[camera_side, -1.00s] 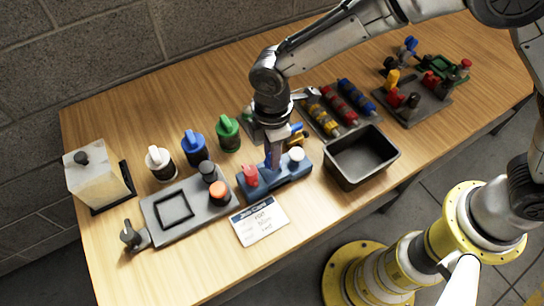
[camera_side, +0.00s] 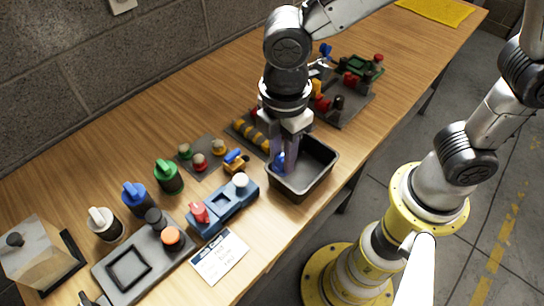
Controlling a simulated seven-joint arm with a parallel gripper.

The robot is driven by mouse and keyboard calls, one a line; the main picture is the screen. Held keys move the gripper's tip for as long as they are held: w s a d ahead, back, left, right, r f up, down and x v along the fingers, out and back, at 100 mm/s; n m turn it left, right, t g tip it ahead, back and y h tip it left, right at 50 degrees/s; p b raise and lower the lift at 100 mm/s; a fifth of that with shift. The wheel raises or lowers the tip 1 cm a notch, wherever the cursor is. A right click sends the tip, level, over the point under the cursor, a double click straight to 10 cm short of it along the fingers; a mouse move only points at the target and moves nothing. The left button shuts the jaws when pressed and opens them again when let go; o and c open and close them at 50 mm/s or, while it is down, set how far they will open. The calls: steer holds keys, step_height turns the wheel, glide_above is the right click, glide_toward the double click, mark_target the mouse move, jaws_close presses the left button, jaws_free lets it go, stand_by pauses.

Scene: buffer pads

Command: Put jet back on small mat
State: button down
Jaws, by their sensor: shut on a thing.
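My gripper (camera_side: 288,150) points down over the left part of the black bin (camera_side: 318,180). It is shut on a small blue jet (camera_side: 279,160), partly hidden by the fingers. I cannot tell whether the jet touches the bin. The small grey mat (camera_side: 208,172) lies to the left, behind the blue block. A green jet (camera_side: 184,149), a red jet (camera_side: 199,162) and a yellow jet (camera_side: 218,146) stand on it.
The blue block (camera_side: 224,209) bears a red knob (camera_side: 199,212) and a white knob (camera_side: 240,181). A blue and yellow piece (camera_side: 235,159) lies behind it. Rollers (camera_side: 250,134) lie behind my gripper. A label card (camera_side: 219,256) lies in front. Bottles stand left.

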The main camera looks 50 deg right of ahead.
steer(key=w+a+r+m, duration=0.1)
steer(key=w+a, duration=0.1)
steer(key=w, duration=0.7)
steer(key=w+a+r+m, duration=0.1)
steer(key=w+a, duration=0.2)
steer(key=w, duration=0.6)
steer(key=shift+w+d+f+m, duration=0.4)
steer(key=shift+w+d+f, duration=0.7)
steer(key=shift+w+f, duration=1.2)
steer(key=shift+w+d+f+m, duration=0.4)
steer(key=shift+w+d+f, duration=0.95)
steer(key=shift+f, duration=1.75)
steer(key=shift+w+d+f+m, duration=0.4)
steer(key=shift+w+d+f, duration=0.5)
steer(key=shift+w+f, duration=1.5)
steer(key=shift+s+f, duration=0.2)
steer(key=shift+f, duration=0.55)
steer(key=shift+s+f, duration=0.15)
steer(key=shift+f, duration=0.55)
steer(key=c, duration=0.6)
jaws_free()
steer(key=shift+o, duration=0.2)
